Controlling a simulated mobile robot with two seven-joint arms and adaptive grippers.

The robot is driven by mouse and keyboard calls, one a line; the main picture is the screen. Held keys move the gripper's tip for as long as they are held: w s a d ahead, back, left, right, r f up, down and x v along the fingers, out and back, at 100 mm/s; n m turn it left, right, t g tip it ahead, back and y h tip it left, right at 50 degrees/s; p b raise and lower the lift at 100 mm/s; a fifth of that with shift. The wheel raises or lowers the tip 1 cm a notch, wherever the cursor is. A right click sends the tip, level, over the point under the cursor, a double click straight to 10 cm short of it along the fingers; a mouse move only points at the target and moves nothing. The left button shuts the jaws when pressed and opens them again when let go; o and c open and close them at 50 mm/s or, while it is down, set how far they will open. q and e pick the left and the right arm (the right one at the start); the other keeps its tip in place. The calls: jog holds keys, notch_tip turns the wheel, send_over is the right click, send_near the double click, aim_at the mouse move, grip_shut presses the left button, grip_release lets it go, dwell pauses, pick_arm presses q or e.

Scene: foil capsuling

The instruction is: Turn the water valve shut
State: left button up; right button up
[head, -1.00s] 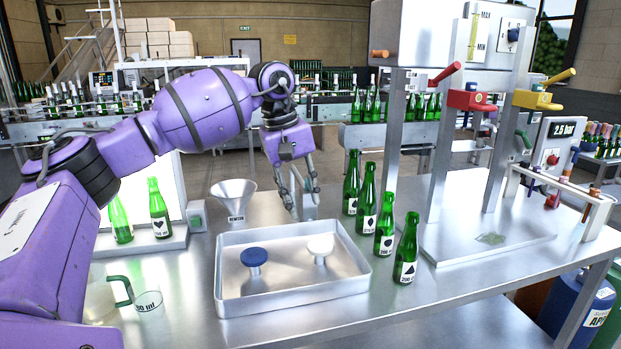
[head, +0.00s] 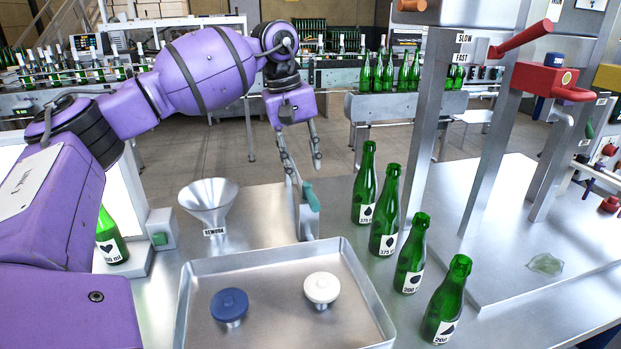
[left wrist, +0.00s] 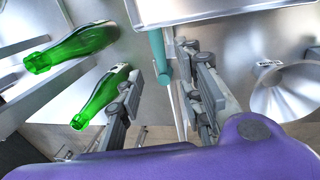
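A water valve with a teal lever (head: 311,197) sits on a grey metal post (head: 303,222) behind the tray. The lever leans along the post's upper right side. My left gripper (head: 306,174) points down just above it, its two fingers apart and empty. In the left wrist view, the teal lever (left wrist: 158,55) shows between the open fingers (left wrist: 160,78), nearer the right finger; I cannot tell whether they touch. My right gripper is not in view.
A metal tray (head: 205,330) with a blue knob-like piece (head: 229,305) and a white one (head: 321,288) lies in front. A funnel (head: 209,200) stands left of the post. Several green bottles (head: 383,226) stand close on the right, beside the machine frame (head: 425,125).

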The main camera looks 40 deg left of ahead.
aim_at(311, 195)
pick_arm(q)
jog(key=f, duration=0.5)
jog(key=w+d+f, duration=0.1)
jog(key=f, duration=0.1)
jog(key=shift+f+p, duration=0.2)
jog(key=shift+p, duration=0.1)
jog(key=shift+d, duration=0.1)
grip_shut()
